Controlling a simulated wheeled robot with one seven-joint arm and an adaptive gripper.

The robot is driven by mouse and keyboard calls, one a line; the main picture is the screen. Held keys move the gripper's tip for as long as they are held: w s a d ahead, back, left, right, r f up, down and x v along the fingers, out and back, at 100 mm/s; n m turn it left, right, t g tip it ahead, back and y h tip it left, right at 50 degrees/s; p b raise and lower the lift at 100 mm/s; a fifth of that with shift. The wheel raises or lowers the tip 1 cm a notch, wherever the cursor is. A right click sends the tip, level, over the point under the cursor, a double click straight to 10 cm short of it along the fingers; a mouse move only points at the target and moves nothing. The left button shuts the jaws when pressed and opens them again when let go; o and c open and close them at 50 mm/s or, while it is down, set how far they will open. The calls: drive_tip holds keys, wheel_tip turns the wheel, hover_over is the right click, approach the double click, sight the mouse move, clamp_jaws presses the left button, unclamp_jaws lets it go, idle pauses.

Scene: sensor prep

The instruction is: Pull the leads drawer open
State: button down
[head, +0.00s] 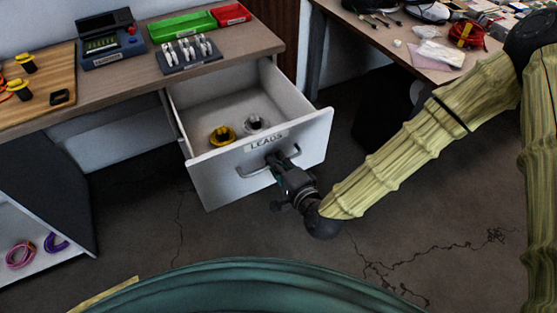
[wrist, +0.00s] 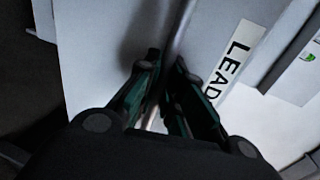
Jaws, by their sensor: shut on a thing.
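The leads drawer (head: 222,179) is pulled well out from under the bench, and its inside shows. Its white front bears a "LEADS" label (head: 266,139), which also shows in the wrist view (wrist: 236,58). My gripper (head: 275,162) is at the drawer's front, with its fingers closed around the metal bar handle (head: 252,174). In the wrist view the handle bar (wrist: 180,32) runs between the two fingertips (wrist: 166,75). Inside the drawer lie a yellow coil (head: 222,135) and a grey-and-black coil (head: 253,123).
On the bench (head: 130,82) stand a dark blue device (head: 112,40), a rack with white levers (head: 188,52), a green tray (head: 182,25) and a red tray (head: 231,13). A cluttered table (head: 400,38) is at the upper right. The floor before the drawer is clear.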

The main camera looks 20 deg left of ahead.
drive_tip(key=c, duration=1.5)
unclamp_jaws()
drive_tip(key=shift+d, duration=0.1)
drive_tip(key=v, duration=1.2)
drive_tip(key=shift+w, duration=0.1)
drive_tip(key=s+d+f+n+g+h+p, duration=0.3)
drive_tip(key=s+d+f+h, duration=0.1)
drive_tip(key=d+f, duration=0.6)
drive_tip(key=s+d+f+n+g+h+p, duration=0.4)
drive_tip(key=d+f, duration=0.3)
drive_tip(key=d, duration=0.4)
drive_tip(key=s+d+g+h, duration=0.1)
drive_tip(key=s+d, duration=0.1)
drive_tip(key=d, duration=0.2)
drive_tip(key=s+d+f+g+h+p, duration=0.1)
drive_tip(key=s+d, duration=0.2)
drive_tip(key=d, duration=0.2)
drive_tip(key=s+d+f+h, duration=0.1)
drive_tip(key=s+d+h, duration=0.1)
drive_tip(key=d, duration=0.2)
drive_tip(key=shift+s+d+f+g, duration=0.1)
drive_tip(key=shift+s+d+g, duration=0.2)
drive_tip(key=shift+g, duration=0.1)
